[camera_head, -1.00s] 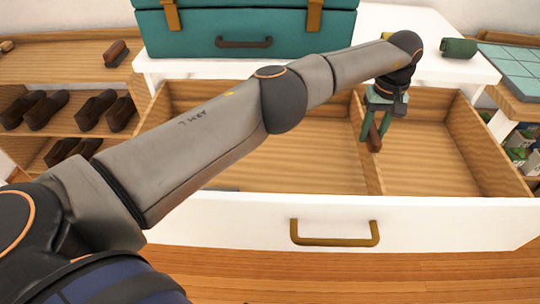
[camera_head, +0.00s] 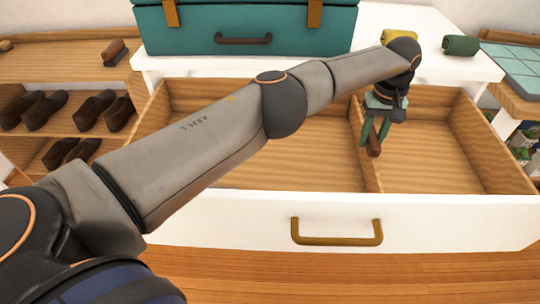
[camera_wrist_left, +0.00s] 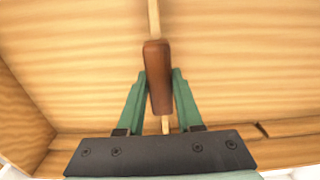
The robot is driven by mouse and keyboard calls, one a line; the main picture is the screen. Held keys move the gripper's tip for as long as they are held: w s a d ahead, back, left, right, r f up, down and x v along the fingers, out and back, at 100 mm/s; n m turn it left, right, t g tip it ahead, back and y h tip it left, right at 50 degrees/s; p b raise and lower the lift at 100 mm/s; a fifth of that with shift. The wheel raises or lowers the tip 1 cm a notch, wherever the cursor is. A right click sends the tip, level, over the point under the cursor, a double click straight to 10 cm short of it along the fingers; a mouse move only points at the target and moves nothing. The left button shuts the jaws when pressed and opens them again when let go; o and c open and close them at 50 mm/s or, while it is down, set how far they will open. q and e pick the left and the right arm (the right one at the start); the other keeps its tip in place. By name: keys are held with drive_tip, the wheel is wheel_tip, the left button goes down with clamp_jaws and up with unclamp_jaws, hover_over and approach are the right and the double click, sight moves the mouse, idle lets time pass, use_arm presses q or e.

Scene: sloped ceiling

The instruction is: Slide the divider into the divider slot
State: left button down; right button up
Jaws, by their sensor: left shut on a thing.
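The divider (camera_head: 371,172) is a thin upright wooden panel with a brown grip on its top edge. It stands inside the open drawer (camera_head: 437,221), running from back to front. My left gripper (camera_head: 375,140) has its green fingers on either side of the brown grip and is shut on it. In the left wrist view the brown grip (camera_wrist_left: 158,78) sits between the fingertips, with the divider's pale edge showing beyond and below it. The divider slot cannot be made out, nor can I tell how deep the panel sits. My right gripper is not in view.
A teal case (camera_head: 246,28) stands on the white top (camera_head: 400,28) behind the drawer. Yellow (camera_head: 400,37) and green (camera_head: 460,45) rolls lie to its right. Shoes (camera_head: 92,110) fill shelves at left. The drawer's right compartment (camera_head: 430,150) looks empty.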

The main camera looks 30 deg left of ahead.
use_arm(q)
drive_tip(key=shift+f, duration=0.15)
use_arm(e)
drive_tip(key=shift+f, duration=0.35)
use_arm(q)
drive_tip(key=shift+c, duration=2.4)
unclamp_jaws()
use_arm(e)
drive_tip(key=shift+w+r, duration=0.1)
use_arm(q)
wheel_tip(320, 180, up, 6)
drive_tip(key=shift+r+p, duration=0.15)
drive_tip(key=shift+p, duration=0.45)
wheel_tip(320, 180, up, 6)
drive_tip(key=p, duration=0.2)
drive_tip(key=shift+r, duration=0.15)
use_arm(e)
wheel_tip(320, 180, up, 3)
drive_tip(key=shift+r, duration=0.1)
use_arm(q)
drive_tip(key=shift+r, duration=0.1)
